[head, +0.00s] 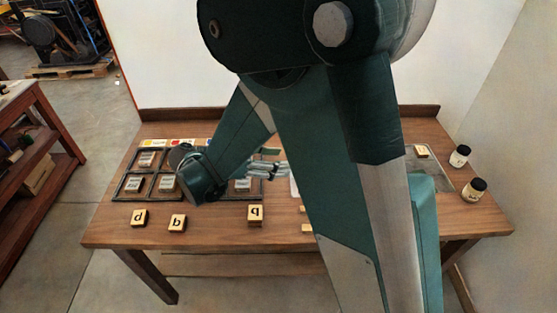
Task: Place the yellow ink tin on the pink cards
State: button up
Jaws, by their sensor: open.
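My gripper (283,170) is over the middle of the table, low above its top, with its fingers pointing right. It is open, and I see nothing between its fingers. A small yellow patch (153,143) shows at the back left, behind the dark frame; I cannot tell whether it is the yellow ink tin. I cannot make out any pink cards; my arm hides much of the middle and right of the table. A pale edge (294,188) shows just under the fingertips, mostly hidden by my arm.
A dark compartment frame (121,187) with several blocks lies on the table's left. Letter blocks (139,218) stand along the front. Two dark-lidded jars (460,156) (474,189) stand at the right. A raised wooden edge (180,114) runs along the back. The front left corner is clear.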

dwell(0.4)
jog(key=s+d+r+m+g+y, duration=0.1)
jog(key=s+d+r+m+y, duration=0.2)
jog(key=d, duration=0.4)
jog(key=s+d+r+m+y, duration=0.2)
jog(key=d+r+m, duration=0.15)
jog(key=d, duration=0.45)
jog(key=s+d+r+m+t+y, duration=0.1)
jog(key=s+d+m+y, duration=0.1)
jog(key=s+m, duration=0.6)
jog(key=s+d+r+m+t+y, duration=0.2)
jog(key=s+m+y, duration=0.3)
jog(key=s+m, duration=0.3)
jog(key=shift+s+d, duration=0.55)
jog(key=shift+d, duration=0.1)
dwell(0.8)
